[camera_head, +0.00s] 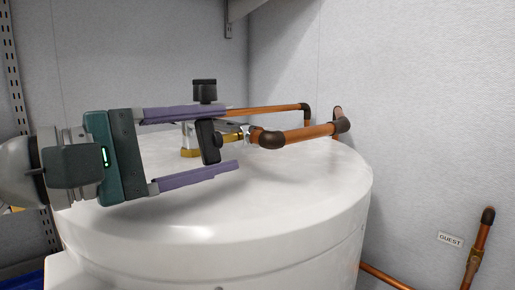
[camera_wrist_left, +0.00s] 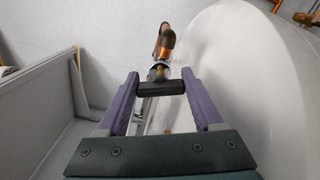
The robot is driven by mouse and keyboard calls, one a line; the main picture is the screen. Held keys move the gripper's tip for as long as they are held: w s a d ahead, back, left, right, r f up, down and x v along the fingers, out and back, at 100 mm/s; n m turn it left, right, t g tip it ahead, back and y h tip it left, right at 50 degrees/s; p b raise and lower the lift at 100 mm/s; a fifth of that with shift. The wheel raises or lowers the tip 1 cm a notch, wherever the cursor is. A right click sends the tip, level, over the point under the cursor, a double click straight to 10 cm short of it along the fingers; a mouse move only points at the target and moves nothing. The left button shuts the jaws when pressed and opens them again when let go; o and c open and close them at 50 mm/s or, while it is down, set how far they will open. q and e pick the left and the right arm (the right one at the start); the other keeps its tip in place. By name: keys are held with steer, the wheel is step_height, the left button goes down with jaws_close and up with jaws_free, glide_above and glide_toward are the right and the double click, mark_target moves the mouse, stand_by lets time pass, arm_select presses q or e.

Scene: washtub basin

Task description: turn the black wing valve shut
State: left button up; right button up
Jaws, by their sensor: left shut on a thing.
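The black wing valve (camera_head: 209,142) sits on brass and copper pipework above the white tub lid. Its wing stands nearly upright, slightly tilted, in the head view. My left gripper (camera_head: 230,138) comes in from the left with its purple fingers above and below the wing. In the left wrist view the dark wing (camera_wrist_left: 157,88) spans the space between both fingertips of the left gripper (camera_wrist_left: 159,76), and the fingers are shut on its two ends. The valve's stem is partly hidden behind the wing. My right gripper is not in view.
A second black knob (camera_head: 204,90) stands just above the upper finger. Copper pipes (camera_head: 300,134) run right to the wall.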

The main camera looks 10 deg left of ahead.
arm_select(q)
steer(key=shift+f+m+b, duration=0.1)
steer(key=shift+m+b, duration=0.6)
steer(key=shift+m, duration=1.2)
steer(key=o, duration=1.4)
steer(key=shift+c, duration=0.2)
steer(key=b+v, duration=0.1)
steer(key=v, duration=0.1)
steer(key=b+v, duration=0.1)
steer(key=v, duration=0.2)
steer(key=b+v, duration=0.2)
steer(key=v, duration=0.1)
steer(key=shift+s+a+f, duration=0.1)
steer(key=shift+s+f, duration=0.05)
steer(key=shift+f, duration=0.1)
steer(key=shift+s+a+r, duration=0.25)
steer(key=shift+s+a, duration=0.2)
steer(key=shift+s, duration=0.15)
